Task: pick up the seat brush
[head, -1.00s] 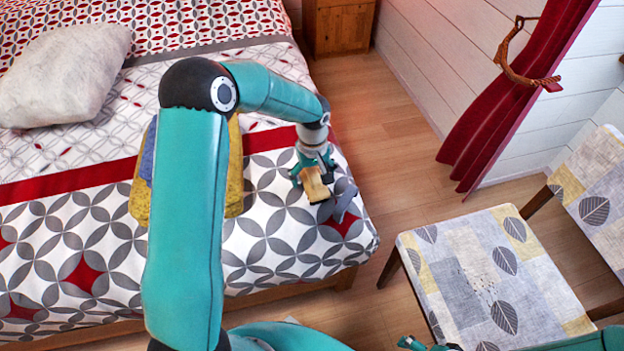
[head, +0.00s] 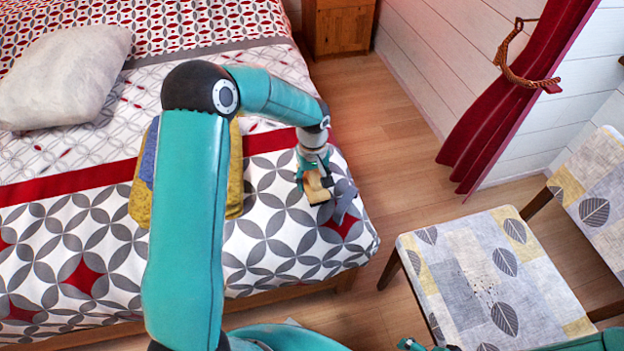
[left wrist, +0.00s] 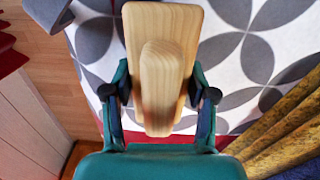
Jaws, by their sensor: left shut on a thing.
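The seat brush (head: 317,188) is a pale wooden block with a raised rounded grip along it. It is at the near right corner of the bed, and it fills the middle of the left wrist view (left wrist: 162,75). My left gripper (head: 314,172) is above the brush with its fingers shut on the grip from both sides (left wrist: 160,98). The brush's underside is hidden, so I cannot tell whether it touches the bed. Only a small teal and dark part of my right gripper (head: 428,346) shows at the bottom edge; its jaws cannot be made out.
A grey object (head: 345,203) lies beside the brush on the bed (head: 90,240). A yellow and blue cloth (head: 236,170) is partly behind my left arm. A patterned chair (head: 470,265) with small dark specks on its seat stands at right. Wooden floor (head: 400,140) is clear between.

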